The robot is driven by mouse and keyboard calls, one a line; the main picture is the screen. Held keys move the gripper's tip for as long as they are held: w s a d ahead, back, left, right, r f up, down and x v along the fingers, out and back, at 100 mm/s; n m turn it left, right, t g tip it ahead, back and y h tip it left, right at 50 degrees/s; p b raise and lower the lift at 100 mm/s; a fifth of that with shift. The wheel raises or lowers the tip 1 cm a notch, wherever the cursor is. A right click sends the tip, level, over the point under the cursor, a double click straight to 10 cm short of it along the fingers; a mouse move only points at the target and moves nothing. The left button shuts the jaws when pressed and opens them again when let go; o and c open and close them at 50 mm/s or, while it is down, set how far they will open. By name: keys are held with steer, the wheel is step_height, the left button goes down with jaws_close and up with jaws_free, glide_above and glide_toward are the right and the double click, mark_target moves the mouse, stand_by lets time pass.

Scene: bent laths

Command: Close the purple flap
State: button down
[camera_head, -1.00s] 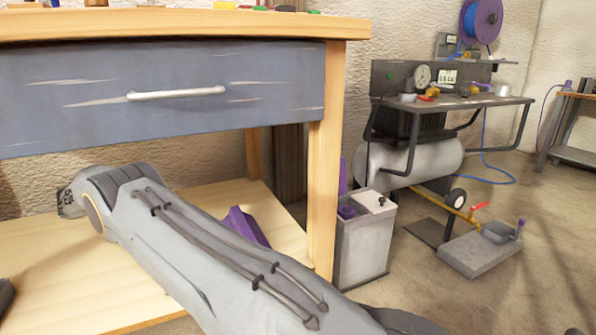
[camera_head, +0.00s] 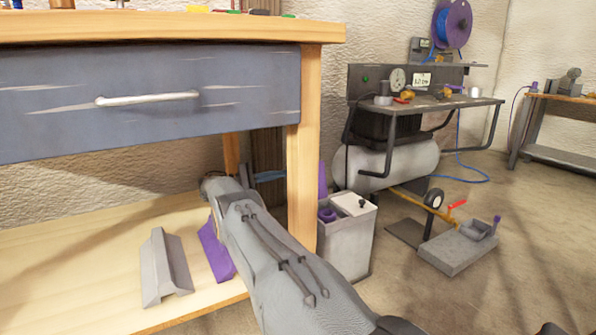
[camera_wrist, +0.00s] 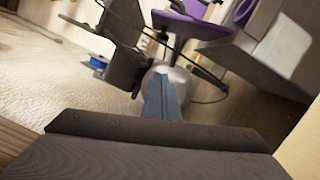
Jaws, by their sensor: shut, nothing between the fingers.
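A purple flap (camera_head: 322,181) stands upright at the back left edge of a grey bin (camera_head: 345,242) beside the workbench leg. A pale lid covers the right part of the bin's top, and a purple round piece (camera_head: 327,214) shows in the left part. My gripper (camera_head: 275,176) is behind the bench leg, left of the flap and apart from it in the picture; the leg hides part of the space between. In the wrist view my blue fingers (camera_wrist: 163,92) are together and hold nothing. I cannot surely identify the flap there.
The bench leg (camera_head: 302,190) stands between my arm and the bin. A purple bent piece (camera_head: 214,252) and a grey one (camera_head: 165,270) lie on the lower shelf (camera_head: 70,270). The drawer (camera_head: 150,100) is above. A compressor (camera_head: 392,165) stands behind the bin.

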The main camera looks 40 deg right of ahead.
steer(key=s+d+r+p, duration=0.1)
steer(key=s+d, duration=0.3)
steer(key=s, duration=0.2)
steer(key=shift+r, duration=0.25)
steer(key=shift+a+r+p, duration=0.1)
steer(key=shift+p, duration=0.2)
stand_by(0.3)
